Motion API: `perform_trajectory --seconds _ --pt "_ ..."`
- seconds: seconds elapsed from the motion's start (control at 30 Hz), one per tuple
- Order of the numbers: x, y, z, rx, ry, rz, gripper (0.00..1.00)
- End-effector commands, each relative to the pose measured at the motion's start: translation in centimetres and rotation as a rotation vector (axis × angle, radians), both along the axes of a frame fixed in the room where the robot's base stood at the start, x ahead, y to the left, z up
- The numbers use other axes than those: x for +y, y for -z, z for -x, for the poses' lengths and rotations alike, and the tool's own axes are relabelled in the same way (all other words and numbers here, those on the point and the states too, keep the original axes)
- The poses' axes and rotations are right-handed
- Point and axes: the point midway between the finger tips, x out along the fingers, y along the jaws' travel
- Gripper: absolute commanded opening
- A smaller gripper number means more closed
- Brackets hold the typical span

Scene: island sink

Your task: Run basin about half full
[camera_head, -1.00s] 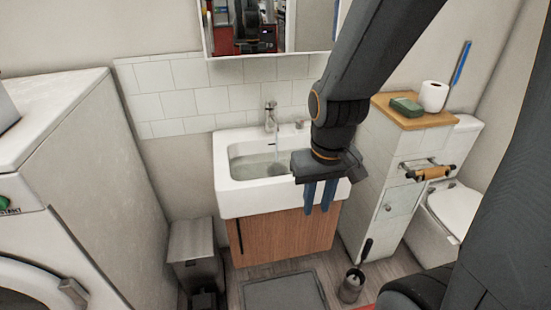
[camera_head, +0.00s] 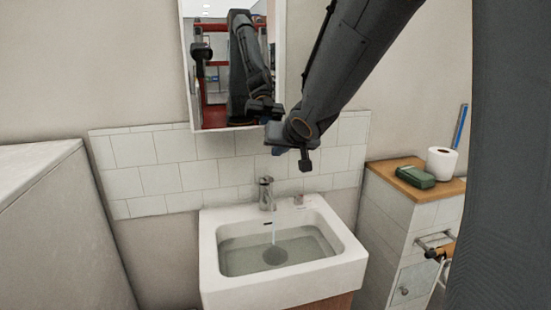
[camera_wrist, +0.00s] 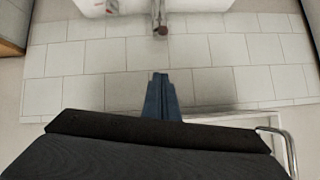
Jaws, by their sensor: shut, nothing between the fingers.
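The white sink basin (camera_head: 340,268) stands against the tiled wall. Clear water (camera_head: 240,262) covers its floor, and a dark round patch shows at the drain. The chrome tap (camera_head: 266,194) stands at the basin's back rim, and a thin stream of water (camera_head: 273,232) falls from it. My gripper (camera_head: 277,151) is above and behind the tap, in front of the tiles and apart from both tap and basin. In the wrist view its blue fingers (camera_wrist: 161,97) are together and empty, and the tap (camera_wrist: 159,20) shows at the top edge.
A mirror cabinet (camera_head: 190,70) hangs close behind my arm. A low cabinet (camera_head: 395,215) at right holds a green box (camera_head: 416,177) and a toilet roll (camera_head: 441,163). A white appliance (camera_head: 50,225) stands at left. The space above the basin is clear.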

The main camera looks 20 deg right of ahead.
Motion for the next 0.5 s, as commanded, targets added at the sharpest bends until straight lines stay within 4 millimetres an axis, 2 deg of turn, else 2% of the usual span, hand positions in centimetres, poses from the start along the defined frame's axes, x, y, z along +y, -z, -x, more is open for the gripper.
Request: perform_trajectory --seconds 0.03,0.37,0.5 --pt "-0.1 1.1 -0.9 0.004 0.004 -0.001 0.00" --pt "0.3 4.9 -6.2 0.004 0.002 0.001 0.00" --pt "0.7 6.3 -5.6 0.003 0.001 0.001 0.00"
